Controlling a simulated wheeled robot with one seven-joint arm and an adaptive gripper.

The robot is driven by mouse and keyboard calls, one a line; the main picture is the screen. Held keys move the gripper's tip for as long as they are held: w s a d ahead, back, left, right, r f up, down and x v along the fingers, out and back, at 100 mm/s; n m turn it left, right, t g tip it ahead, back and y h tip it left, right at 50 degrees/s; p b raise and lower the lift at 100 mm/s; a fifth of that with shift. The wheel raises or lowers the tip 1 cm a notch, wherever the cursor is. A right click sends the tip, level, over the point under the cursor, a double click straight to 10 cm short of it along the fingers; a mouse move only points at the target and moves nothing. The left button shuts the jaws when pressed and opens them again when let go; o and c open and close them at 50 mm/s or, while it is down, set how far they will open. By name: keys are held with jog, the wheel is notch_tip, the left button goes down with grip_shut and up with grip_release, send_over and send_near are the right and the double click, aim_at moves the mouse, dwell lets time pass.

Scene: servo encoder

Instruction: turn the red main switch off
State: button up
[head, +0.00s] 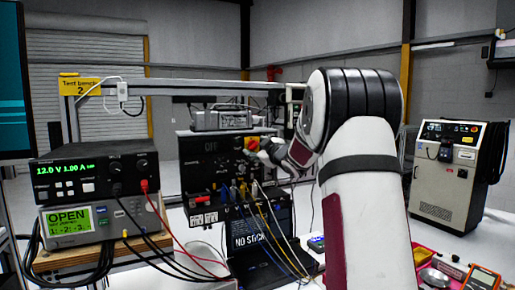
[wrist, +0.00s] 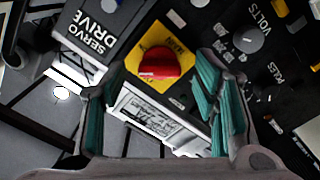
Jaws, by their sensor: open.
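The red main switch (wrist: 155,63) is a round red knob on a yellow square plate (wrist: 178,92), seen in the wrist view near the top centre. My gripper (wrist: 158,74) is open, with teal-padded fingers to the left and right of the knob in the wrist view. Whether the pads touch the knob cannot be told. In the head view my gripper (head: 270,153) is in front of the panel's upper right, partly hidden by my arm.
A power supply (head: 95,172) stands on the left, with red and black cables running toward the panel. A dial marked VOLTS (wrist: 248,38) is right of the switch.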

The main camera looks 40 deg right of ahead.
jog(key=shift+w, duration=0.2)
jog(key=c, duration=1.2)
jog(key=shift+o, duration=0.2)
jog(key=n+b, duration=0.3)
jog(key=n, duration=0.2)
jog(key=shift+w+f+n, duration=0.1)
jog(key=shift+n, duration=0.2)
jog(key=shift+n+b, duration=1.4)
jog(key=shift+n, duration=0.6)
